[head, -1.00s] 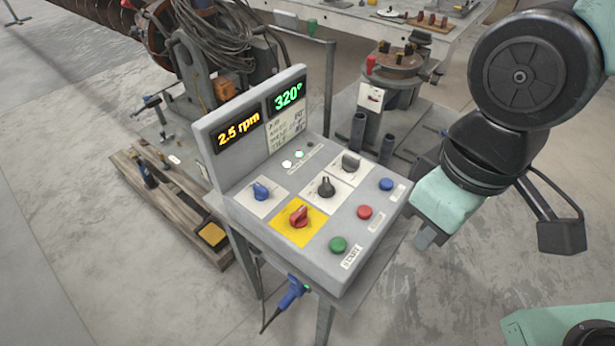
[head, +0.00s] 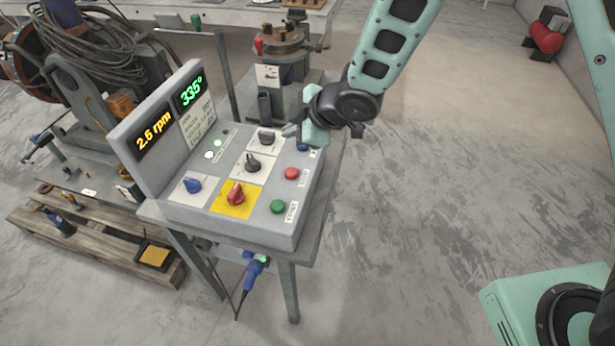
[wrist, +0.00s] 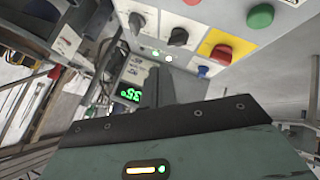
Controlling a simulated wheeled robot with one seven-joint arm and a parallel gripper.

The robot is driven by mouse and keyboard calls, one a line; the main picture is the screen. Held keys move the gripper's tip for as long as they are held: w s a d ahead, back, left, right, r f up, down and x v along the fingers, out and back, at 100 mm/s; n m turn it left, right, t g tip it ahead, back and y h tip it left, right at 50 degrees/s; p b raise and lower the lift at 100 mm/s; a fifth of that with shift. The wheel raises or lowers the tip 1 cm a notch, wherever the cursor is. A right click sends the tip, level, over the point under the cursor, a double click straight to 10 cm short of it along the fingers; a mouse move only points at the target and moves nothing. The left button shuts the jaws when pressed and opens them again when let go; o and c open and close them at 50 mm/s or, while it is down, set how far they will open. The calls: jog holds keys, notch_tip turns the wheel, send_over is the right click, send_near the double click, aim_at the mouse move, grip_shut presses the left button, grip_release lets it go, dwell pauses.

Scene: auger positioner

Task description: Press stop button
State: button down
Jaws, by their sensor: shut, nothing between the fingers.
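The grey control panel (head: 262,215) stands on a metal stand. A red push button (head: 291,173) sits on its right side, between a green button (head: 278,206) and a blue button that my gripper partly hides. The label beside the red button is too small to read. The red button also shows, cut off, at the top edge of the wrist view (wrist: 192,2). My gripper (head: 290,130) is shut and empty, above the panel's far right part near the grey knob (head: 266,137). It is apart from the red button. Its dark fingers show in the wrist view (wrist: 158,86).
A red knob (head: 236,193) on a yellow plate, a black knob (head: 252,163) and a blue knob (head: 192,185) are on the panel. The display (head: 190,92) reads 335° and 2.5 rpm. Machinery stands behind.

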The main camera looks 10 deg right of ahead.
aim_at(295, 173)
jog(key=shift+d+f+n+y, duration=0.15)
jog(key=shift+f+n+y, duration=0.15)
jog(key=shift+f+n, duration=0.15)
jog(key=shift+f, duration=0.1)
notch_tip(295, 173, down, 9)
jog(key=b, duration=0.7)
dwell(1.8)
jog(key=shift+f+b, duration=0.25)
jog(key=shift+b, duration=0.1)
jog(key=shift+f+b, duration=0.45)
jog(key=shift+f, duration=0.1)
dwell(0.6)
jog(key=shift+r, duration=0.1)
jog(key=shift+r+p, duration=0.7)
jog(key=shift+r, duration=0.2)
